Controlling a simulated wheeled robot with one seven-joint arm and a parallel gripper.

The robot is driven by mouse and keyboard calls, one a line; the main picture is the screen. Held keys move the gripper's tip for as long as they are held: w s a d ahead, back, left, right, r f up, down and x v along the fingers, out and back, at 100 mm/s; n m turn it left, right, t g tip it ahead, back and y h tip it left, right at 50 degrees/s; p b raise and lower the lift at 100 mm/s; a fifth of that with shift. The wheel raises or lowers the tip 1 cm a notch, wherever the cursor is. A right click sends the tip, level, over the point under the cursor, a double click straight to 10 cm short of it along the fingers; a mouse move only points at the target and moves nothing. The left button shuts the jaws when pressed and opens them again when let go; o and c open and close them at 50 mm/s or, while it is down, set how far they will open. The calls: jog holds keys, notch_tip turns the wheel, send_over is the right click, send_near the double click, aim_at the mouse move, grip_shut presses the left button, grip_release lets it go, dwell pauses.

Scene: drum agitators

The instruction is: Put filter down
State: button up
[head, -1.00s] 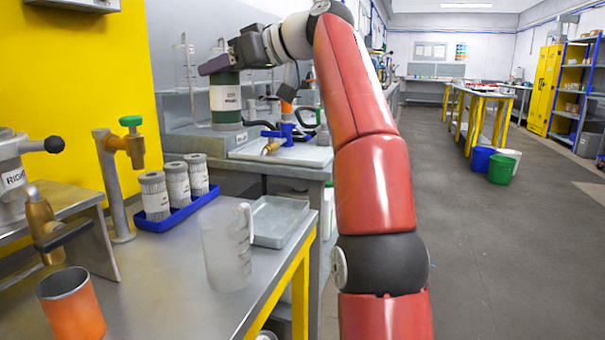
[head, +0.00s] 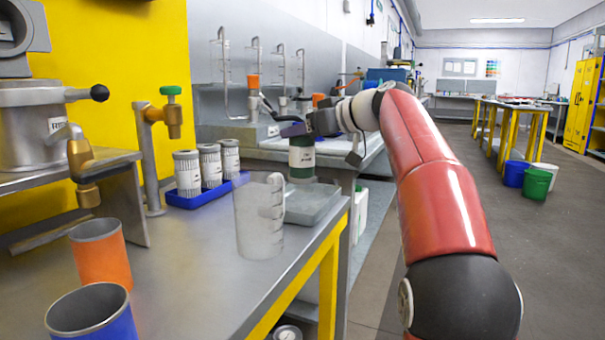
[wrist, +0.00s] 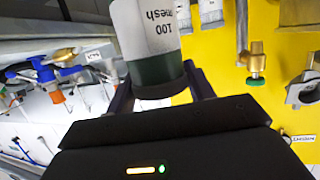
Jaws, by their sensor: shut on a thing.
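My gripper (head: 291,130) is shut on a dark green filter (head: 301,158) with a white label. In the wrist view the filter (wrist: 150,40) sits between the two fingers, and its label reads "100 mesh". In the head view the filter is upright, over or in the grey metal tray (head: 318,213) at the right end of the steel bench. I cannot tell whether its base touches the tray.
A clear jug (head: 258,225) stands left of the tray, close to it. Three grey filters stand in a blue tray (head: 190,203) behind. An orange cup (head: 101,258) and a blue cup (head: 92,322) are at front left. A brass tap (head: 80,165) overhangs the left.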

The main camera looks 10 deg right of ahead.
aim_at(313, 152)
jog(key=shift+f+b, duration=0.85)
jog(key=shift+f, duration=1.8)
jog(key=shift+f, duration=0.15)
jog(key=o, duration=1.3)
jog(key=shift+c, duration=0.2)
jog(key=shift+r, duration=0.2)
jog(key=v, duration=1.2)
